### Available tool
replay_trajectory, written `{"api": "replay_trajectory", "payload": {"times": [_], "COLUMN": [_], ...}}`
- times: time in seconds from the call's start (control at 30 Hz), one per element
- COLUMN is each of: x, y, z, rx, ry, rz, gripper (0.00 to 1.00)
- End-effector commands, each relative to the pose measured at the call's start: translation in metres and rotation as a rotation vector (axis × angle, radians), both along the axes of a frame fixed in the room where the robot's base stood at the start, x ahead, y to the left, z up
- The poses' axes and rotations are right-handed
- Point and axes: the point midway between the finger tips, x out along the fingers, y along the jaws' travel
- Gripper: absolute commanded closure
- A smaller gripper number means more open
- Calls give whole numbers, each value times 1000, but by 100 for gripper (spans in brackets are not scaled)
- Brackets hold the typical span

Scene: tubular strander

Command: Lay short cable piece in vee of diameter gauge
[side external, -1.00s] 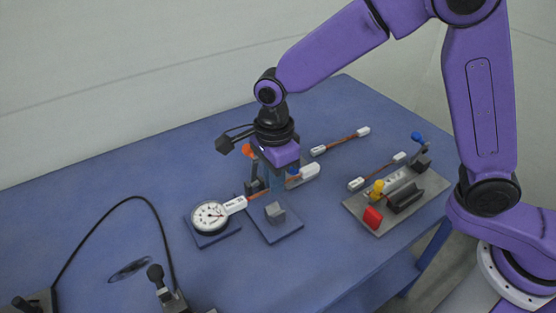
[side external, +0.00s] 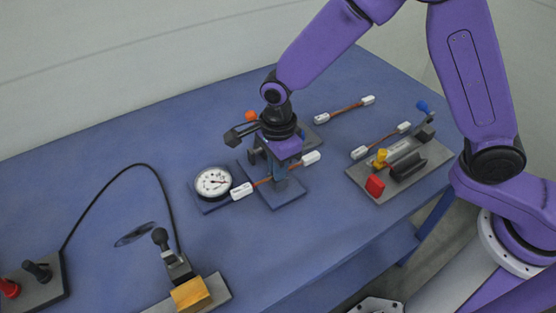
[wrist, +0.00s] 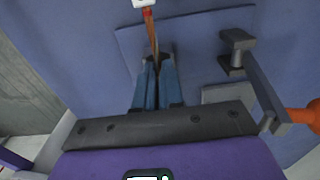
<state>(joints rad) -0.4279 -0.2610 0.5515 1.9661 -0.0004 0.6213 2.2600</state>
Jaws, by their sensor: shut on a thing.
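My gripper (side external: 281,183) is shut on the short cable piece (side external: 263,183), a copper-brown length with white blocks at both ends. It points down over the blue base plate (side external: 287,203) of the diameter gauge. The cable also runs forward from between my blue fingers (wrist: 156,64) in the wrist view, where part of it (wrist: 151,32) and one white end show. The round white dial (side external: 213,182) is just left of the cable's left end. The vee is hidden behind my fingers, so I cannot tell whether the cable touches it. The gauge's orange knob (side external: 250,116) stands behind my gripper.
Another white-ended cable (side external: 345,110) lies at the back right. A grey plate (side external: 378,195) at right carries a red block, a yellow knob and a further cable piece. A clamp with a yellow block (side external: 190,294) and a black lead are at front left.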

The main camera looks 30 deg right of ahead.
Motion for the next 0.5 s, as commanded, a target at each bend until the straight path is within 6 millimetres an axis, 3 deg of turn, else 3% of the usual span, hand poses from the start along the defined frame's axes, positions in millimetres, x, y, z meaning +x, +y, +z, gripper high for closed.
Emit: {"api": "replay_trajectory", "payload": {"times": [0.4,0.43,0.5], "x": [-2,-2,-3], "y": [-1,-1,-2], "z": [-10,-10,-10], "rx": [-5,-5,-5], "ry": [6,6,7], "rz": [1,1,1], "gripper": [100,86,68]}}
